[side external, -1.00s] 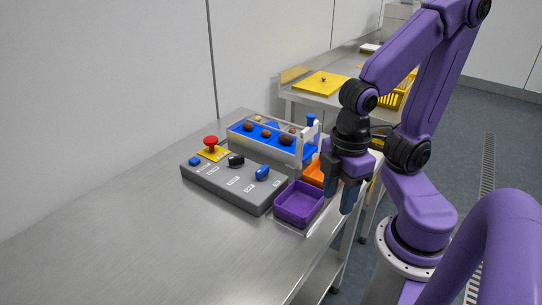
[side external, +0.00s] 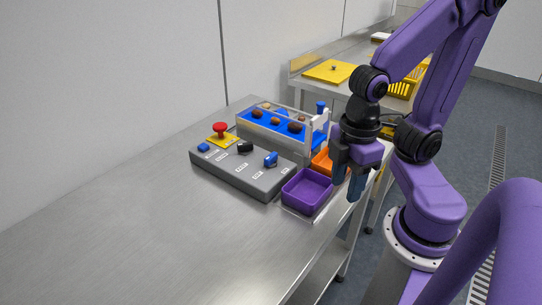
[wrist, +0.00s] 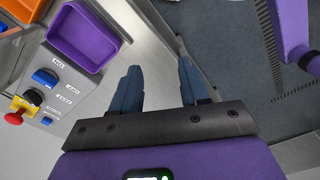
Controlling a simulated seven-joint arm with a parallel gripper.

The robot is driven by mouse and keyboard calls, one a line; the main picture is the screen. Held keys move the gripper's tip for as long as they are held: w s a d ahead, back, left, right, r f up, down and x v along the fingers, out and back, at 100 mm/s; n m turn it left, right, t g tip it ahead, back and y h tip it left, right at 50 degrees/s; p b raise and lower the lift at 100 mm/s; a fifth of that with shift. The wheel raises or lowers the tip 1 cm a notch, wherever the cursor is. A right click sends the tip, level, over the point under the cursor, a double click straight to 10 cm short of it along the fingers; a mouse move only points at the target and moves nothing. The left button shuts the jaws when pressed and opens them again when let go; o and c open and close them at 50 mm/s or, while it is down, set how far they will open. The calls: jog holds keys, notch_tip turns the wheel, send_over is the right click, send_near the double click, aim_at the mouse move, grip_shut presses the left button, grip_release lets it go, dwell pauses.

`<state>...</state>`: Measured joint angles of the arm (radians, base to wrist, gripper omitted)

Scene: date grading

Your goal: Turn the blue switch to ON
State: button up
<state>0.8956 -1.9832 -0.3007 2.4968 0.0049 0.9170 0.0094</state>
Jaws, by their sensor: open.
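The blue switch (side external: 271,159) is a rotary knob on the sloped grey control box (side external: 225,178), at the end nearest the purple tray. It also shows in the wrist view (wrist: 45,78), at the left. My gripper (side external: 353,188) points down to the right of the purple tray, near the table's edge, well apart from the switch. In the wrist view its two fingers (wrist: 160,88) are spread with nothing between them.
The box also has a black knob (side external: 245,147), a red button (side external: 220,128) and a blue button (side external: 203,147). A blue-floored rack with dates stands behind. The table's left is clear.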

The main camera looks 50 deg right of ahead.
jog(key=w+r+m+g, duration=0.1)
jog(key=w+r+m, duration=0.1)
jog(key=w+m, duration=0.65)
notch_tip(320, 180, up, 3)
jog(key=m+y, duration=0.3)
jog(key=m, duration=1.3)
send_over(271, 155)
jog(key=s, duration=0.3)
jog(key=w+d+r+m+y, duration=0.1)
jog(key=w+d+m, duration=0.2)
jog(key=d+m, duration=0.35)
jog(key=shift+n+t, duration=0.3)
jog(key=shift+t, duration=0.1)
jog(key=x, duration=1.7)
jog(key=shift+d+f, duration=0.15)
grip_shut()
